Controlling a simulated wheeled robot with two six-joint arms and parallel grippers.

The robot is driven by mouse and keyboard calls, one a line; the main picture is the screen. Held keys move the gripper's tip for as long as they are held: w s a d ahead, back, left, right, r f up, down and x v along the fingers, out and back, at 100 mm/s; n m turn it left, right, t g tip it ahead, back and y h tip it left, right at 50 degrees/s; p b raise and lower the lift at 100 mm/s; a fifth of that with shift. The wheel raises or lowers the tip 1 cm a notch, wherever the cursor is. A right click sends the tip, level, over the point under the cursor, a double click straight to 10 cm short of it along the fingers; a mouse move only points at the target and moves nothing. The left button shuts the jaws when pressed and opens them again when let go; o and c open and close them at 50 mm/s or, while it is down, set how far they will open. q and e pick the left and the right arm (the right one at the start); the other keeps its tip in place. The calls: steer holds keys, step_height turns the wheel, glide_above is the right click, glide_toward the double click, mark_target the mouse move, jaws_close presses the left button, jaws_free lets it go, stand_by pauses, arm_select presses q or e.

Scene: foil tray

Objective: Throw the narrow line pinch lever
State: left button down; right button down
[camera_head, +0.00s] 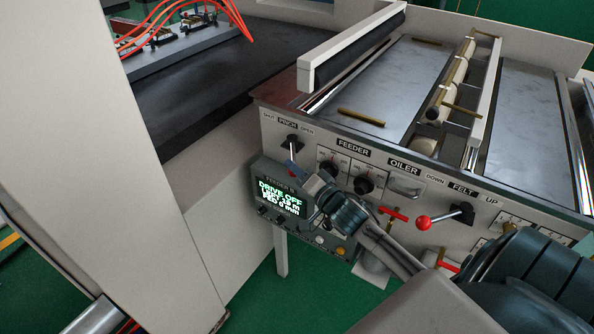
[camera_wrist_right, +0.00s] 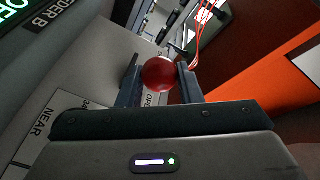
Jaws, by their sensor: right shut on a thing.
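The pinch lever (camera_head: 291,146) is on the left of the pale front panel, under the label reading SHUT, PINCH, OPEN. Its arm hangs downward from a black pivot, and its red knob (camera_head: 293,173) is partly hidden by my right gripper. My right gripper (camera_head: 297,178) reaches in from the lower right and is shut on this knob. In the right wrist view the red knob (camera_wrist_right: 159,74) sits between the two fingers, with the OPEN lettering behind it. My left gripper is not in view.
A display box (camera_head: 283,203) reading DRIVE OFF is close below my right gripper. Feeder dials (camera_head: 364,185), an oiler handle (camera_head: 404,185) and the red-knobbed felt lever (camera_head: 424,222) are to the right. A tall pale housing (camera_head: 165,150) stands to the left.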

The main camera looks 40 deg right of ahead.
steer(key=shift+d+f, duration=0.1)
steer(key=shift+f, duration=0.05)
steer(key=c, duration=1.1)
jaws_free()
steer(key=shift+w+d, duration=0.1)
steer(key=shift+o, duration=0.3)
steer(key=shift+w+d+f, duration=0.15)
steer(key=shift+f, duration=0.05)
steer(key=shift+s+r, duration=0.1)
steer(key=shift+s, duration=0.3)
steer(key=s+b, duration=0.4)
steer(key=s, duration=0.6)
steer(key=shift+d+b, duration=0.25)
steer(key=shift+b, duration=0.05)
